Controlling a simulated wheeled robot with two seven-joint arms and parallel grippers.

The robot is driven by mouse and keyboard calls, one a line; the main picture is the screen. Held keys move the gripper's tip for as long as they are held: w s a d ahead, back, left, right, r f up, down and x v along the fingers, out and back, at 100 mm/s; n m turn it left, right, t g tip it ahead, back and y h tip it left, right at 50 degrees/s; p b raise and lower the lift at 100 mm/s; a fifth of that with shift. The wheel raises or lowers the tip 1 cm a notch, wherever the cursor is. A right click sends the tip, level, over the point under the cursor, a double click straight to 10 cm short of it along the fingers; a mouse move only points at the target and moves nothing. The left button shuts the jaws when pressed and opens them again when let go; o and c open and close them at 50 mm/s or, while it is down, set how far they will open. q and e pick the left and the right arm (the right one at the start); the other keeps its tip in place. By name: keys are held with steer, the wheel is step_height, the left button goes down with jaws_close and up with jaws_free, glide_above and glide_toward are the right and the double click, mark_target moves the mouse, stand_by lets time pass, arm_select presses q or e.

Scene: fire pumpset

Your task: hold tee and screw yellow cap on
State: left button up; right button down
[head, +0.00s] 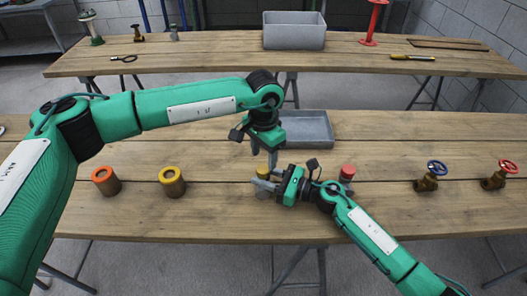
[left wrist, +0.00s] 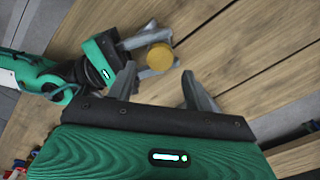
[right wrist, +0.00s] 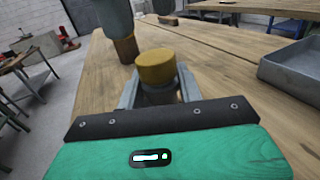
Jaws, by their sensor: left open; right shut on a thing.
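The yellow cap (head: 263,171) is upright at my right gripper, over the near table. It also shows in the left wrist view (left wrist: 159,56) and the right wrist view (right wrist: 156,67). My right gripper (head: 264,185) is shut on the piece under the yellow top, with one finger on each side. That piece is mostly hidden, so I cannot tell whether it is the tee or how the cap sits on it. My left gripper (head: 264,156) is open and empty, pointing down just above the cap. Its two fingers (left wrist: 160,90) are spread apart and clear of the cap.
An orange-ringed fitting (head: 106,181) and a yellow-ringed fitting (head: 172,182) stand to the left. A red-topped piece (head: 347,172) stands behind my right arm. Blue-wheeled (head: 428,178) and red-wheeled (head: 498,176) valves are at right. A grey tray (head: 320,130) lies behind the grippers.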

arm_select(q)
steer(key=n, duration=0.3)
steer(key=shift+r, duration=0.1)
steer(key=n, duration=0.4)
steer(key=shift+r+n, duration=0.15)
steer(key=shift+n, duration=0.25)
steer(key=n, duration=0.4)
steer(key=shift+r+n, duration=0.15)
steer(key=shift+n, duration=0.15)
steer(key=n, duration=0.3)
steer(key=shift+r, duration=0.1)
steer(key=n, duration=0.7)
steer(key=shift+r+n, duration=0.2)
steer(key=shift+n, duration=0.1)
steer(key=n, duration=0.4)
steer(key=shift+r+n, duration=0.15)
steer(key=shift+n, duration=0.15)
steer(key=n, duration=0.3)
steer(key=shift+r, duration=0.1)
steer(key=n, duration=0.6)
steer(key=shift+r, duration=0.2)
steer(key=n, duration=0.6)
steer(key=shift+r, duration=0.15)
steer(key=n, duration=0.6)
steer(key=shift+r, duration=0.2)
steer(key=n, duration=0.6)
steer(key=shift+r, duration=0.2)
